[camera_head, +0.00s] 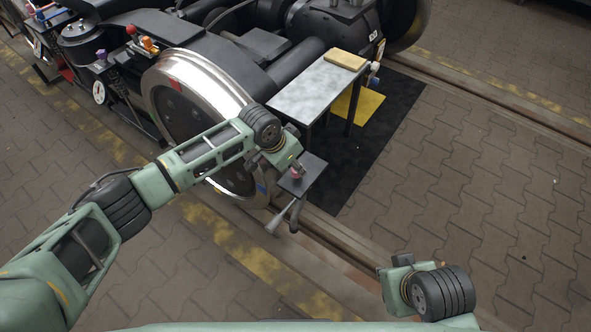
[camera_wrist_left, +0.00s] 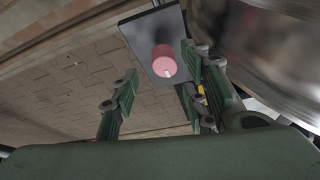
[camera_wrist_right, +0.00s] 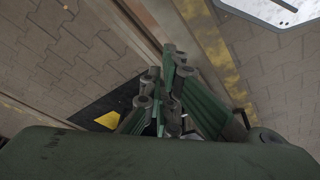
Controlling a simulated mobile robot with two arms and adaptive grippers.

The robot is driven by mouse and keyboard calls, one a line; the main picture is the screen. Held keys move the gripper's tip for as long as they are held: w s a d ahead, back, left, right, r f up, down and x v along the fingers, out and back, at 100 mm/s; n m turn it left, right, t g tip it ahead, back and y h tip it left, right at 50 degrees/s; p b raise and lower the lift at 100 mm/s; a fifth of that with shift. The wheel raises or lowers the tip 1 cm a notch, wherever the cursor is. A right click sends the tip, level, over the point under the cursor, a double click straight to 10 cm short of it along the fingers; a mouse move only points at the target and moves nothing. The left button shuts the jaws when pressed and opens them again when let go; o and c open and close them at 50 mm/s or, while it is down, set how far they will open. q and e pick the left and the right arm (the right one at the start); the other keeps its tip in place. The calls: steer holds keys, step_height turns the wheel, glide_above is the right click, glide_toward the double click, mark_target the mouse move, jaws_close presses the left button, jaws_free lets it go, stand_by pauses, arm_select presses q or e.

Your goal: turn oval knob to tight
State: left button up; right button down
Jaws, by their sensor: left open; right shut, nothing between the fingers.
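A pink-red knob (camera_head: 297,172) with a small white mark stands on a dark square plate (camera_head: 314,168) beside the big wheel. In the left wrist view the knob (camera_wrist_left: 164,62) looks roundish, and the plate (camera_wrist_left: 140,32) is behind it. My left gripper (camera_head: 291,164) is open just over the knob. In the left wrist view its fingertips (camera_wrist_left: 161,68) appear on either side of the knob; I cannot tell whether they touch it. My right gripper (camera_head: 384,276) is shut and empty, low over the paving; its fingers also show in the right wrist view (camera_wrist_right: 170,52).
A shiny steel wheel (camera_head: 205,75) stands close to the knob plate. A grey-topped table (camera_head: 313,88) with a tan block (camera_head: 345,60) is behind it, near a yellow sheet (camera_head: 362,103) on a black mat (camera_head: 400,112). A lever (camera_head: 283,215) hangs below the plate. The paving at right is clear.

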arm_select(q)
steer(key=shift+b+x, duration=0.4)
steer(key=shift+x, duration=0.75)
steer(key=shift+w+d+f, duration=0.2)
steer(key=shift+f, duration=0.5)
arm_select(e)
steer(key=shift+s+d+r, duration=0.1)
steer(key=shift+s+d, duration=0.05)
steer(key=shift+s, duration=0.05)
arm_select(q)
steer(key=c, duration=0.9)
steer(key=shift+s+d+r, duration=0.1)
steer(key=shift+c, duration=0.4)
steer(key=shift+d+r+n+p, duration=0.1)
steer(key=shift+n+p, duration=0.2)
steer(key=shift+p, duration=0.45)
steer(key=shift+c, duration=0.2)
arm_select(e)
steer(key=shift+x, duration=1.4)
